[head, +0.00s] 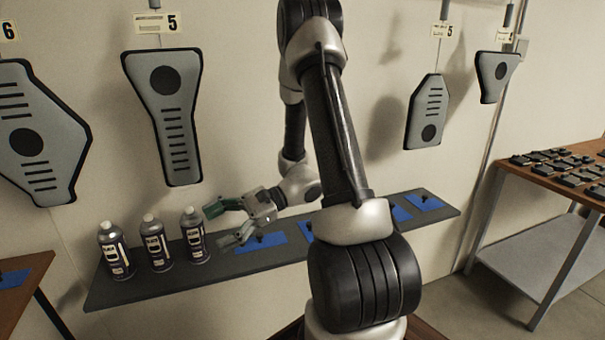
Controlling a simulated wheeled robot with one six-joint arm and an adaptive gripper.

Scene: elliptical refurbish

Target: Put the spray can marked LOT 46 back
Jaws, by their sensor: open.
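Three spray cans stand upright in a row on the left part of a dark grey shelf (135,292): a left can (115,255), a middle can (156,247) and a right can (194,238). They look alike, with pale tops and dark labels. Their lot markings are too small to read, so I cannot tell which is LOT 46. My gripper (215,227) is open and empty just right of the right can, its fingers pointing left toward it. I cannot tell whether a finger touches the can.
Blue patches (272,239) lie along the shelf to the right, some with small dark items. Grey panels (165,110) hang on the wall above, under numbered tags. A wooden table (562,165) with dark parts stands at the right. Another table edge (28,268) shows at the left.

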